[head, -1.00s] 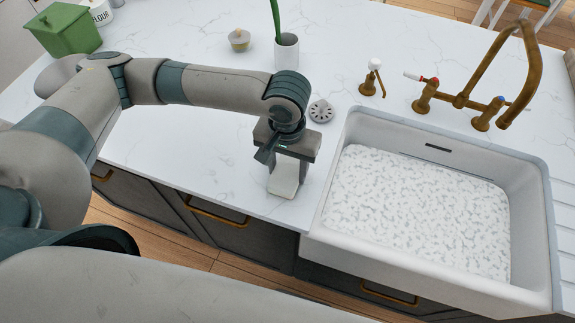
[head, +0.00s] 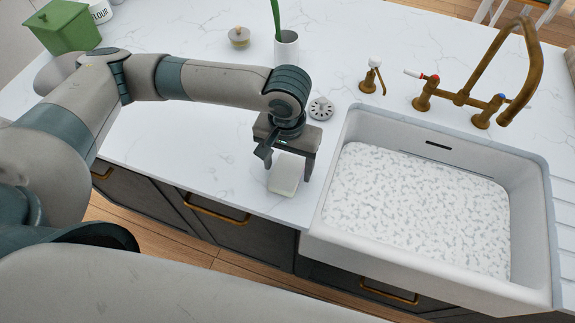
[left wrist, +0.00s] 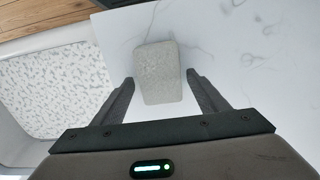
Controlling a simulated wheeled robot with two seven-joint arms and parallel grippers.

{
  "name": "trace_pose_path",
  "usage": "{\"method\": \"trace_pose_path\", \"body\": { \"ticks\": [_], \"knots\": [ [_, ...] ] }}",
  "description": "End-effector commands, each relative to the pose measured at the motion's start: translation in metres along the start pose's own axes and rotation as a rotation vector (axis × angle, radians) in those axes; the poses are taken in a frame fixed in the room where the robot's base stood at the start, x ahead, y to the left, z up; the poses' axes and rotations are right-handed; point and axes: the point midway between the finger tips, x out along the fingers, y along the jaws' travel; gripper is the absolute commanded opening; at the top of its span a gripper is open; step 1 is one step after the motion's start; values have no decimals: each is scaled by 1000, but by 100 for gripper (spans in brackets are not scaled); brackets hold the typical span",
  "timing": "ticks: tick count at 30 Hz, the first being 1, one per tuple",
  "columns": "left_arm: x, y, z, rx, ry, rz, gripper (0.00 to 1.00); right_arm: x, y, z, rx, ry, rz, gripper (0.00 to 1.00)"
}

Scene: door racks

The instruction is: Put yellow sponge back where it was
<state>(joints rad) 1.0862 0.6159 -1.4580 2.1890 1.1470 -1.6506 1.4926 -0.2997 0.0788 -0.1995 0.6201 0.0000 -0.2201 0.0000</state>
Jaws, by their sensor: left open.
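The only sponge-like block (head: 285,176) in view looks pale grey-white, not clearly yellow. It lies on the white counter near the front edge, just left of the sink (head: 330,225). My left gripper (head: 288,167) is open above it, with one finger to each side. In the left wrist view, the block (left wrist: 158,72) lies between the open fingers of the left gripper (left wrist: 161,80), with gaps on both sides. My right gripper is not in view.
A round metal strainer (head: 321,108) lies beyond the gripper. A brass faucet (head: 465,97) rises behind the sink. The counter left of the gripper is clear.

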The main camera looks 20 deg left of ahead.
Motion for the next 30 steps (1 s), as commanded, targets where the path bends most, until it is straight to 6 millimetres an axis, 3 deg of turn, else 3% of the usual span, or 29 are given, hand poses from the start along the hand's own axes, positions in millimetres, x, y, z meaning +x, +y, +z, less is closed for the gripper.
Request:
{"method": "trace_pose_path", "body": {
  "ticks": [18, 24, 30],
  "knots": [
    [-96, 0, -1, 0, 4, 1, 67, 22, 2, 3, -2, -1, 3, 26],
    [-112, 0, 0, 0, 2, 0, 67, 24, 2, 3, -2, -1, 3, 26],
    [-115, 0, 0, 0, 0, 0, 67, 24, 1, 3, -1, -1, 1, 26]
  ]
}}
